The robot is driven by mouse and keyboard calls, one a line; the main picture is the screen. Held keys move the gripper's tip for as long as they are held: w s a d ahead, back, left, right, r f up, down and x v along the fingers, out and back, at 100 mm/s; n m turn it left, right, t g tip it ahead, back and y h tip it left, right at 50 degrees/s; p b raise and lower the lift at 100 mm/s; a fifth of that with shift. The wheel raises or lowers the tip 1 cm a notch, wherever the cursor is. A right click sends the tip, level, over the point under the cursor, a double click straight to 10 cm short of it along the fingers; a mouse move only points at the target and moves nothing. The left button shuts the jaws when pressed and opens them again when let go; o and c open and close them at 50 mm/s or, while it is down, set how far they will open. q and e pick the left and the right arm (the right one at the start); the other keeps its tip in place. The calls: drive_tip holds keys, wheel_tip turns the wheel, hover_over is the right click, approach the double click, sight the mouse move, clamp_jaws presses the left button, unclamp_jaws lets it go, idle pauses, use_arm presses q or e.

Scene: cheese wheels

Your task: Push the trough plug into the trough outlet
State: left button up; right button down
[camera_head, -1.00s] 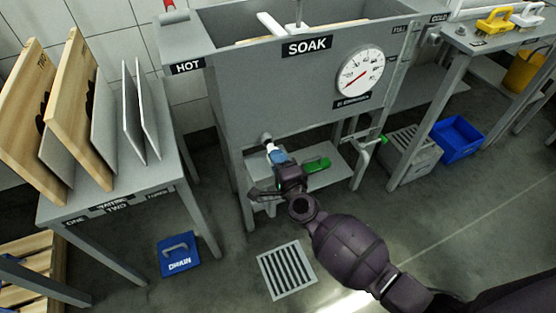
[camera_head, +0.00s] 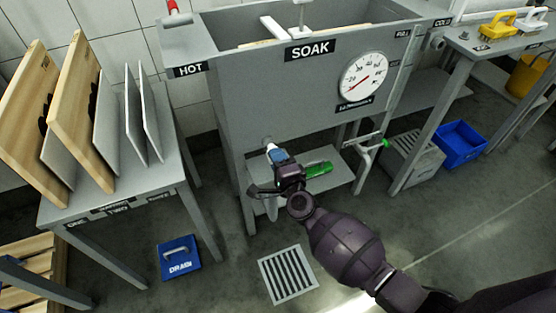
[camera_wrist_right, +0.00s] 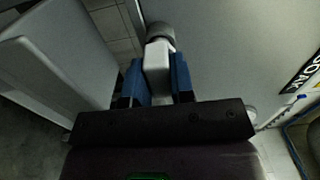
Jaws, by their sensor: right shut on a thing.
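The grey trough (camera_head: 285,90) with a SOAK label stands in the middle of the head view. Its outlet (camera_head: 267,140) is a short grey stub low on the front wall, at the left. My right gripper (camera_head: 277,154) is in front of the outlet, its blue fingers shut on the pale trough plug (camera_head: 271,147). In the right wrist view the plug (camera_wrist_right: 158,62) sits between the blue fingers, lined up with a round grey end (camera_wrist_right: 160,32). The plug and outlet appear to meet; how deep the plug sits I cannot tell. My left gripper is out of view.
A table with boards (camera_head: 85,125) stands at the left. A blue DRAIN block (camera_head: 179,258) and a floor grate (camera_head: 288,274) lie below. A green object (camera_head: 318,169) is on the trough's lower shelf. A blue crate (camera_head: 461,142) stands at the right.

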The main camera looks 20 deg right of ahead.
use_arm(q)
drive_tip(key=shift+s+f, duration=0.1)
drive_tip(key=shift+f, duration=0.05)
use_arm(e)
drive_tip(key=shift+w, duration=0.8)
drive_tip(key=c, duration=0.9)
unclamp_jaws()
drive_tip(key=shift+s, duration=0.15)
